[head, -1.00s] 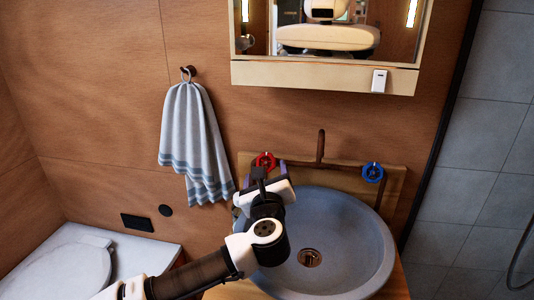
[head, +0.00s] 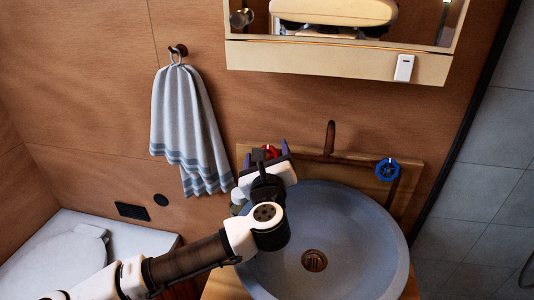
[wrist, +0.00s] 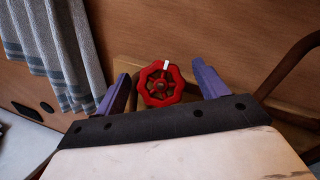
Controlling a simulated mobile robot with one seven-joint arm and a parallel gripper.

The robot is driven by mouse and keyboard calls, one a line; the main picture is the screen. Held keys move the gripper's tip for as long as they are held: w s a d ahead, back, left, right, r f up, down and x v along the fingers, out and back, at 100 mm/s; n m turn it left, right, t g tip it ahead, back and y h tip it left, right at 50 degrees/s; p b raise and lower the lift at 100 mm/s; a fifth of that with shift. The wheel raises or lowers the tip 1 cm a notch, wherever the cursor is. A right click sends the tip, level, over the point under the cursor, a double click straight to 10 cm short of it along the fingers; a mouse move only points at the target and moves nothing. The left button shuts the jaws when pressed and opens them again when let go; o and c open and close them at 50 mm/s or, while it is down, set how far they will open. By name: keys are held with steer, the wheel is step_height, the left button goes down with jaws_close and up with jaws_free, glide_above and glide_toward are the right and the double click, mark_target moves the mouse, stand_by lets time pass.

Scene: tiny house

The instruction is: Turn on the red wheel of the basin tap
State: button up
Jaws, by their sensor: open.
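The red wheel (wrist: 160,84) of the basin tap sits between the two purple fingers of my open gripper (wrist: 161,88) in the wrist view, apart from both. A white mark points up at its rim. In the head view the red wheel (head: 269,153) is partly hidden behind my gripper (head: 266,156). The basin (head: 360,200) is a round grey-blue bowl with a drain. A brown tap spout (head: 329,138) rises behind it, and a blue wheel (head: 387,170) is at its right.
A grey towel (head: 187,120) hangs on a hook to the left, and also shows in the wrist view (wrist: 58,40). A mirror cabinet (head: 335,58) hangs above the basin. A white toilet (head: 80,255) stands at lower left. The wooden wall is close behind the tap.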

steer(key=c, duration=1)
steer(key=shift+o, duration=0.2)
steer(key=shift+n+y, duration=0.3)
steer(key=shift+n, duration=0.2)
steer(key=n+g+y+b, duration=0.1)
steer(key=n, duration=0.2)
steer(key=shift+n+g+y, duration=0.4)
steer(key=shift+n+y, duration=0.05)
steer(key=shift+n, duration=0.75)
steer(key=shift+n+g+y, duration=0.4)
steer(key=shift+n+y, duration=0.05)
steer(key=shift+n, duration=1.05)
steer(key=shift+a, duration=0.1)
